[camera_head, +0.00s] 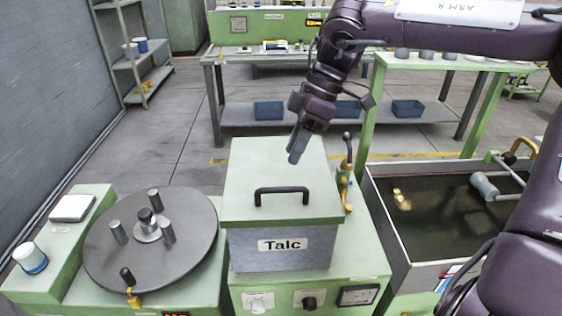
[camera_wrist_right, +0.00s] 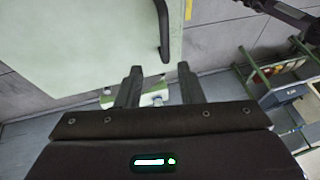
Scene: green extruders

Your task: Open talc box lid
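The talc box (camera_head: 283,247) is a grey box labelled "Talc" on a green cabinet. Its pale green lid (camera_head: 275,165) lies flat and shut on top, with a black bar handle (camera_head: 282,191) near the front edge. My right gripper (camera_head: 294,158) hangs above the back right part of the lid, apart from the handle. In the right wrist view my right gripper (camera_wrist_right: 160,70) has its two fingers apart with nothing held between them. The lid (camera_wrist_right: 80,45) and part of the handle (camera_wrist_right: 164,32) show there beyond the fingertips. My left gripper is not in view.
A brass valve with a black-knobbed lever (camera_head: 346,180) stands close to the lid's right side. A dark round turntable (camera_head: 150,240) with upright pegs is on the left. A dark, open water-like tank (camera_head: 440,215) is on the right. A green workbench (camera_head: 260,57) stands behind.

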